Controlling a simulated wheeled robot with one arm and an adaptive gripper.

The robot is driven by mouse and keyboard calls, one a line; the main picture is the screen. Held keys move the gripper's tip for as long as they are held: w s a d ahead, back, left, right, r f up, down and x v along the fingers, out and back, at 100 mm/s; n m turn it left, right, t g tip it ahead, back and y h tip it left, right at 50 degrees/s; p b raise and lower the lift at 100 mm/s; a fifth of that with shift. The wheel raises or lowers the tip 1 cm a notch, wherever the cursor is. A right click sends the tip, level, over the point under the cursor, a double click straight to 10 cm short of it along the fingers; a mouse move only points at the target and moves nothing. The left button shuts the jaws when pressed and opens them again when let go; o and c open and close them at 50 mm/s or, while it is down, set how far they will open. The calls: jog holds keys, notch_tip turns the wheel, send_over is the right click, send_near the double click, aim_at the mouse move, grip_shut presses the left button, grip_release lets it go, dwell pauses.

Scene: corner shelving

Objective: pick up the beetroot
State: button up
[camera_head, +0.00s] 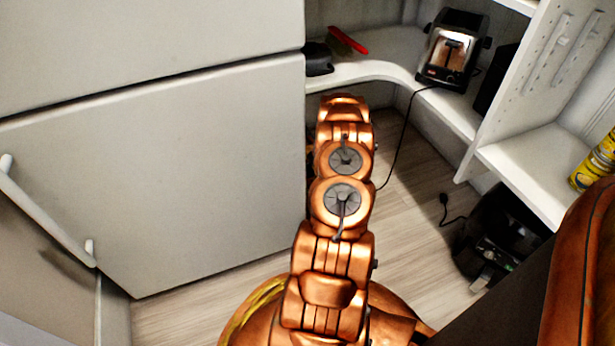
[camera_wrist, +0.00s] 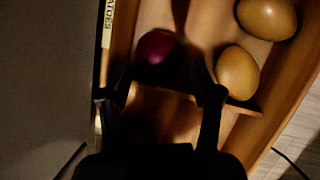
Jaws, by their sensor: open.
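The beetroot, a dark purple-red round thing (camera_wrist: 157,47), lies in a wooden box in the wrist view, in upper middle. My gripper (camera_wrist: 166,80) is open and empty. Its two dark fingers point toward the beetroot, one to its lower left and one to its lower right. The beetroot is seen beyond the fingertips, roughly in line with the gap between them. Whether a finger touches it, I cannot tell in the dark picture. In the head view my arm hides the gripper, and the beetroot does not show.
Two yellow-brown potatoes, one (camera_wrist: 237,72) near the right finger and another (camera_wrist: 268,18), lie right of the beetroot. A labelled board (camera_wrist: 107,25) edges the box at left. The head view shows a fridge (camera_head: 200,170), toaster (camera_head: 453,48), black appliance (camera_head: 500,235) and yellow can (camera_head: 597,160).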

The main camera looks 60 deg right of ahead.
aim_at(309, 171)
jog(key=b+x, duration=0.1)
jog(key=x, duration=0.2)
jog(key=shift+f, duration=0.2)
jog(key=shift+r, duration=0.1)
jog(key=c, duration=0.9)
